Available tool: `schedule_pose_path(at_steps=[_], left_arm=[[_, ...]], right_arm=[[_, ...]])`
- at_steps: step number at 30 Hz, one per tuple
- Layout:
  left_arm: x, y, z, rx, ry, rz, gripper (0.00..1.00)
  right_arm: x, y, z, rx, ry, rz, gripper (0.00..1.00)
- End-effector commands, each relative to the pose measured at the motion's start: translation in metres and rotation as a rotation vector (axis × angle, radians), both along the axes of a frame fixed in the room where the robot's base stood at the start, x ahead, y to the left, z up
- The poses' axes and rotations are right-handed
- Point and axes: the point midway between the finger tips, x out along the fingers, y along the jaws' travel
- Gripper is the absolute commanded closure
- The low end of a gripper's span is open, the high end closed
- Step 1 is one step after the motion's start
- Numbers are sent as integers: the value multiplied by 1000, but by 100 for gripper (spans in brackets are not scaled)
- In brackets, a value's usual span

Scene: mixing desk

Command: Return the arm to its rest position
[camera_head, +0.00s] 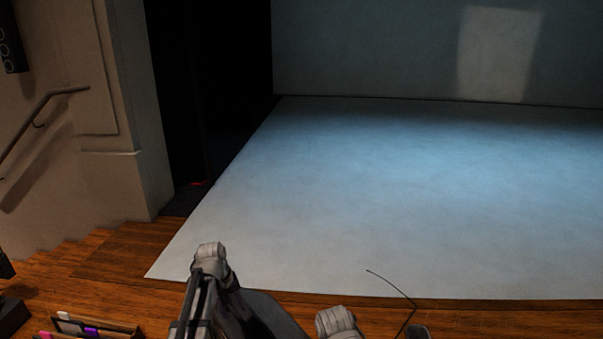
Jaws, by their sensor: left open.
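My left arm rises from the bottom edge, left of the middle, with a pale rounded joint at its top. My left gripper (190,312) is at the bottom edge below that joint, with dark slim parts pointing down. It is open, and I see nothing held in it. Its lower end is cut off by the frame. Another pale rounded part of mine shows at the bottom middle. My right gripper is not in view.
A shallow box (125,328) with pink, white and purple items lies at the bottom left. A thin dark bent stalk (405,295) rises right of the middle. Beyond the wooden floor (105,262) is a wide pale stage floor (400,200). A handrail (42,105) is on the left wall.

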Motion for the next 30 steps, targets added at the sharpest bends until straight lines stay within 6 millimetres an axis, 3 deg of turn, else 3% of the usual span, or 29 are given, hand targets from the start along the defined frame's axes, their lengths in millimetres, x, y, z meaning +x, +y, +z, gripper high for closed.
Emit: schedule_pose_path(at_steps=[1,3,12,13,17,23,30], left_arm=[[-34,-17,0,20,0,-74,48],[-65,-33,-1,54,0,-181,48],[-169,-73,-5,164,8,-563,48],[-160,-76,-19,163,11,-565,48],[-162,-90,-43,169,25,-599,48],[-173,-114,-89,184,51,-667,48],[-194,-152,-162,213,89,-783,48]], right_arm=[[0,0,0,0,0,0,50],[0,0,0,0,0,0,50],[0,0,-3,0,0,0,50],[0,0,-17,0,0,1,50],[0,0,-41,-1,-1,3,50],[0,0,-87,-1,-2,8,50],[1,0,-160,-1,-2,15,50]])
